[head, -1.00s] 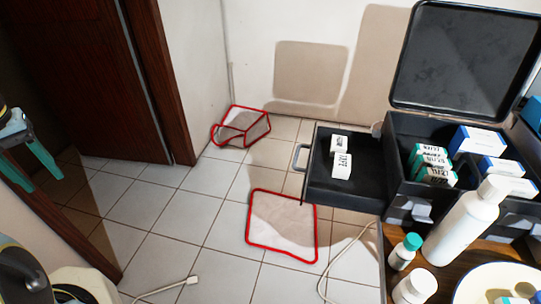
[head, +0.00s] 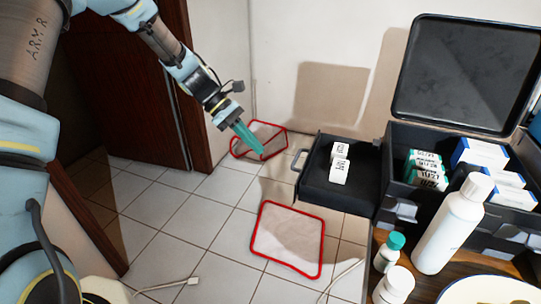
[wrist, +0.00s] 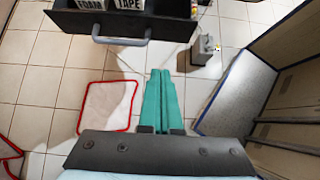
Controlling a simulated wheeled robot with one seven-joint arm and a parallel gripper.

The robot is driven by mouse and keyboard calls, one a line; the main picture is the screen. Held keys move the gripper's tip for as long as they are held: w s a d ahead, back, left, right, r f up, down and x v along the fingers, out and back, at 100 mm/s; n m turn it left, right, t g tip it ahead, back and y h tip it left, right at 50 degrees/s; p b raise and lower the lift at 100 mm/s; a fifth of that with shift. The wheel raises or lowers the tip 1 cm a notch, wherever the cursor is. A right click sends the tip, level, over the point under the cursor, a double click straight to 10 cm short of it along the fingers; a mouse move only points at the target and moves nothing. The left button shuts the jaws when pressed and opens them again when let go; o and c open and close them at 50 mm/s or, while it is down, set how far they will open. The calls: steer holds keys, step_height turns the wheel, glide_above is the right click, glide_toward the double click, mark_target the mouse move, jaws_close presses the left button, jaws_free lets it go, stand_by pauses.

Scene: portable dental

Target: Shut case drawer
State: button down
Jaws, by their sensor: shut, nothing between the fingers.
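The black case (head: 400,195) stands at the right of the head view with its lid up. Its drawer (head: 325,190) is pulled out to the left, over the floor, with small white boxes (head: 339,165) inside. The drawer has a grey handle (head: 298,160) on its left front. In the wrist view the drawer front (wrist: 70,27) and its handle (wrist: 122,40) show at the upper left. My gripper (head: 257,147) has teal fingers, shut and empty, left of the handle and apart from it. The fingers also show in the wrist view (wrist: 162,75).
Bottles (head: 452,222) stand on the wooden table beside the case. Boxes fill the case's main compartment. Red-edged mats (head: 287,240) lie on the tiled floor. A cable (head: 165,286) lies on the floor. The space between my gripper and the handle looks clear.

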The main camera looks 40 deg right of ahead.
steer(key=s+d+r+p+x, duration=0.1)
steer(key=r+p+x, duration=0.1)
steer(key=x, duration=0.9)
steer(key=shift+s+f, duration=0.2)
steer(key=shift+s, duration=0.2)
glide_toward(368, 190)
steer(key=s+f, duration=0.1)
steer(key=s, duration=0.3)
steer(key=s+a+f, duration=0.1)
steer(key=s, duration=0.2)
steer(key=shift+s+f, duration=0.15)
steer(key=shift+f, duration=0.2)
steer(key=shift+s+d, duration=0.1)
steer(key=shift+s, duration=0.25)
steer(key=shift+s+r, duration=0.1)
steer(key=shift+s, duration=0.05)
steer(key=shift+p, duration=0.3)
